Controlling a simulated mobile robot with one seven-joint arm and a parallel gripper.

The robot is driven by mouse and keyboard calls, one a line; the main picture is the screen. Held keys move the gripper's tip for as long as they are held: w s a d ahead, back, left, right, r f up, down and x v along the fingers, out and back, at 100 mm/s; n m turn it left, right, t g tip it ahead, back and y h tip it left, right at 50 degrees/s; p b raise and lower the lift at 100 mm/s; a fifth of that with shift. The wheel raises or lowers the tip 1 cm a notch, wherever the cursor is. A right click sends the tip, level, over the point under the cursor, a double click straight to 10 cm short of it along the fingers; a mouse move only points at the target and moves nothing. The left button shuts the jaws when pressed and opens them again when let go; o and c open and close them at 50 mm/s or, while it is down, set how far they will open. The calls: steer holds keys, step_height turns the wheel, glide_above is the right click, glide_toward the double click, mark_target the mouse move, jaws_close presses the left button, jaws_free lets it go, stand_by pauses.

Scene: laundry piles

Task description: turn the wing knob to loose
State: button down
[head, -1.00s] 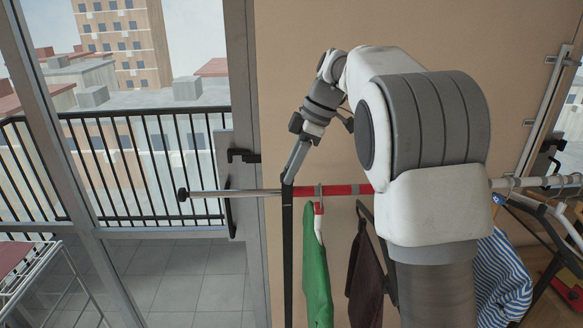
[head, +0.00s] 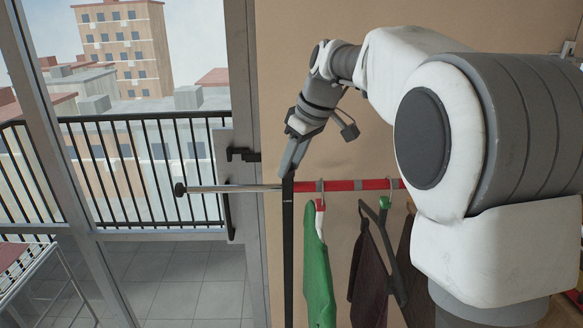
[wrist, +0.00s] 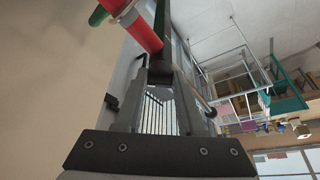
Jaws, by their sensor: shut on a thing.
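The clothes rail has a red section (head: 355,185) and a chrome section (head: 235,188) that meet at the top of a black upright post (head: 288,250). My gripper (head: 289,173) reaches down to this joint, its fingers tilted. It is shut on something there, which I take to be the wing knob. The fingers hide the knob, and I cannot tell its angle. In the wrist view, the fingers (wrist: 164,72) close in toward the dark post top, with the red rail (wrist: 143,32) just beyond.
A green garment (head: 318,270) and a dark brown garment (head: 368,270) hang from the rail right of the post. The tan wall (head: 275,60) is close behind. The glazed balcony door frame is at left, and a drying rack (head: 25,270) stands at lower left.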

steer(key=m, duration=0.2)
steer(key=m+t+h, duration=0.1)
steer(key=shift+s+a+m, duration=0.15)
steer(key=shift+m, duration=0.25)
steer(key=m+h, duration=0.2)
steer(key=m, duration=0.2)
steer(key=shift+a, duration=0.15)
steer(key=m, duration=0.2)
steer(key=m+h+p, duration=0.1)
steer(key=m, duration=0.1)
steer(key=shift+a+t, duration=0.2)
steer(key=shift+t, duration=0.1)
steer(key=shift+a+m+g+h+p, duration=0.15)
steer(key=shift+m+h, duration=0.3)
steer(key=shift+m, duration=0.55)
steer(key=shift+d+m+g+h+p, duration=0.1)
steer(key=shift+m+g+h+p, duration=0.25)
steer(key=shift+m, duration=0.65)
steer(key=c, duration=0.5)
jaws_free()
steer(key=shift+a+r, duration=0.1)
